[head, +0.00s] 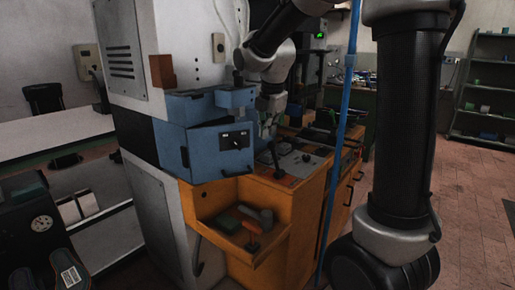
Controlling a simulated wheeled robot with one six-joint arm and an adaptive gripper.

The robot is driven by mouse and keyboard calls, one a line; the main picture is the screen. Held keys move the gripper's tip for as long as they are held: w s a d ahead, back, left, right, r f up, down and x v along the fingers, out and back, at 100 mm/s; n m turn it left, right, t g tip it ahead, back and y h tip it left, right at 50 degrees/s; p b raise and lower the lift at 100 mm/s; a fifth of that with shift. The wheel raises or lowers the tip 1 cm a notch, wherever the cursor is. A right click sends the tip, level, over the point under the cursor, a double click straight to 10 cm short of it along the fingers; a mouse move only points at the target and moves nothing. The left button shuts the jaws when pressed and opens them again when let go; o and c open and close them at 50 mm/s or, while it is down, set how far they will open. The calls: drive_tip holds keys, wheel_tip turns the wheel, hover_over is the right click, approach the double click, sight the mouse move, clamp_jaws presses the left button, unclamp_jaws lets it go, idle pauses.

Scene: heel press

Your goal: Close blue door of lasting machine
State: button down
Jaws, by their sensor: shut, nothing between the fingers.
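The lasting machine (128,55) is a tall grey and white cabinet with blue parts on its front. Its blue door (205,152) has a black switch plate and a dark handle low on its right side. I cannot tell from this view whether the door is flush or ajar. My gripper (268,122) hangs down just right of the door's right edge, beneath my wrist. It looks dark and small, with its fingers shut and empty. Its tips are partly hidden, and I cannot tell whether they touch the door.
An orange tray (247,258) with several tools juts out below the door. An orange cabinet (290,215) with levers on top stands to the right. A blue pole (342,130) stands in front of it. A white-topped bench (55,135) is at left. Floor is clear at right.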

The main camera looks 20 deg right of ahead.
drive_tip(key=w+f+m, duration=0.4)
drive_tip(key=m, duration=0.7)
drive_tip(key=w+f+m, duration=0.3)
drive_tip(key=f+m, duration=0.2)
drive_tip(key=m, duration=0.6)
drive_tip(key=shift+w+a+f+t+y, duration=0.3)
drive_tip(key=shift+w+t, duration=0.1)
drive_tip(key=shift+w, duration=0.1)
